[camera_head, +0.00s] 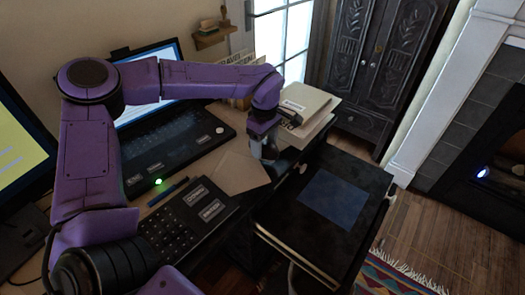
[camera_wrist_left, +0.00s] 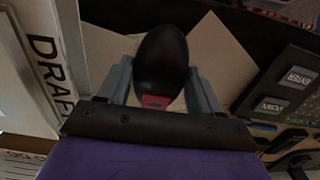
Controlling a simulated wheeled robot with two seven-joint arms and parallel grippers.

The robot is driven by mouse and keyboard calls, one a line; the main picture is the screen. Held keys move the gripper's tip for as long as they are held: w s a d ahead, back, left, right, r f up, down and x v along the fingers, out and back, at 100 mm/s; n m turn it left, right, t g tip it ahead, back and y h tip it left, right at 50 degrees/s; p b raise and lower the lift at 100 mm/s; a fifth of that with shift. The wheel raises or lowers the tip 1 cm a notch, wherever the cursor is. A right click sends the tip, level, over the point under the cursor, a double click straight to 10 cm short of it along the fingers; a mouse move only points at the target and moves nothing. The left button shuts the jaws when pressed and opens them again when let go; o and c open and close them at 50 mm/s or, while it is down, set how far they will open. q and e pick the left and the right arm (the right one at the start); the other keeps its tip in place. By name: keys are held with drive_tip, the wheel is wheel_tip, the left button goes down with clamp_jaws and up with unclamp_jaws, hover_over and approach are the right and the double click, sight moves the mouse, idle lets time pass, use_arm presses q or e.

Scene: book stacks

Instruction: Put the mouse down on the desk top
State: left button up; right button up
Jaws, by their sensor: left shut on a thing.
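My left gripper (camera_head: 264,155) points down over the right end of the desk top (camera_head: 203,166), beside a stack of pale books or papers. In the left wrist view, the gripper (camera_wrist_left: 163,85) is shut on the mouse (camera_wrist_left: 160,58), a dark rounded shape with a small red patch near the palm. The mouse sits between the two grey fingers. In the head view the mouse is too dark and small to make out clearly. I cannot tell how far it is above the surface. My right gripper is not in view.
A tan sheet (camera_head: 238,172) lies left of the gripper. A black keypad (camera_head: 190,215) and a long keyboard (camera_head: 180,140) take up the desk. The pale stack (camera_head: 303,103) stands behind. A dark flat-topped piece with a blue panel (camera_head: 335,197) is to the right.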

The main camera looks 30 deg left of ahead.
use_arm(q)
drive_tip(key=shift+w+a+f, duration=0.1)
drive_tip(key=shift+a+f, duration=0.1)
drive_tip(key=shift+f, duration=0.85)
drive_tip(key=shift+a+f, duration=0.2)
drive_tip(key=shift+f, duration=0.8)
drive_tip(key=o, duration=1.1)
drive_tip(key=shift+f, duration=0.15)
wheel_tip(320, 180, up, 12)
drive_tip(key=shift+r+p, duration=0.1)
drive_tip(key=shift+p, duration=0.25)
drive_tip(key=shift+r, duration=0.1)
